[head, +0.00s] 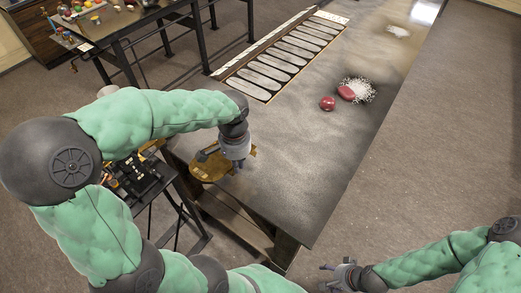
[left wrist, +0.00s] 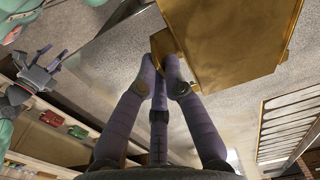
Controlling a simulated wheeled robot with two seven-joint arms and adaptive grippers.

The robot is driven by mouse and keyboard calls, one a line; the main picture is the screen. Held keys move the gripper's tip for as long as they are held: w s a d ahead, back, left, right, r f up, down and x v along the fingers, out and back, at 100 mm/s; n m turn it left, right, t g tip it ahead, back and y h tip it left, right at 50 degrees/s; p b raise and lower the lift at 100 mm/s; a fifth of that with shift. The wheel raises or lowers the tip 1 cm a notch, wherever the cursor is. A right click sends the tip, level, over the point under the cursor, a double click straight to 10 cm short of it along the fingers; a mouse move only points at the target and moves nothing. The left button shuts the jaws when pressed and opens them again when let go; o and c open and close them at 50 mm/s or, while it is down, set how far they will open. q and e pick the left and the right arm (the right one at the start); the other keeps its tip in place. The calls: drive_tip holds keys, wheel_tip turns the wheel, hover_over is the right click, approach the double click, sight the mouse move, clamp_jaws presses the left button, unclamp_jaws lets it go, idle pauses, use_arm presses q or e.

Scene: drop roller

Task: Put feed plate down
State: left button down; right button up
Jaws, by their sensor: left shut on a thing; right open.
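The feed plate, a brass-coloured piece, shows in the head view (head: 207,170) at the near left corner of the long grey table, and in the left wrist view (left wrist: 228,42) it fills the upper middle. My left gripper (head: 237,163) is over this corner; its purple-grey fingers (left wrist: 166,82) are shut on a small brass block at the plate's edge. I cannot tell whether the plate touches the tabletop. My right gripper (head: 338,272) is open and empty, low in the head view and away from the table; it also shows in the left wrist view (left wrist: 45,62).
The long grey table (head: 290,185) is bare near the plate. Farther along it lie red lumps (head: 328,103) beside white granules (head: 362,88) and a rack of pale oval slots (head: 280,60). A dark side stand (head: 140,178) with tools stands left of the table.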

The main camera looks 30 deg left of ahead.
use_arm(q)
drive_tip(key=shift+w+d+f+b, duration=0.2)
drive_tip(key=shift+w+d+f, duration=0.25)
drive_tip(key=shift+w+f, duration=1.6)
drive_tip(key=shift+w+d+f+b, duration=0.15)
drive_tip(key=shift+w+d+f, duration=0.3)
drive_tip(key=shift+w+f, duration=1.55)
drive_tip(key=shift+w+d+f+b, duration=0.2)
drive_tip(key=shift+w+d+f, duration=0.25)
drive_tip(key=shift+w+f, duration=1.6)
drive_tip(key=shift+f, duration=0.1)
drive_tip(key=c, duration=1.3)
unclamp_jaws()
drive_tip(key=shift+s, duration=0.1)
drive_tip(key=shift+c, duration=0.2)
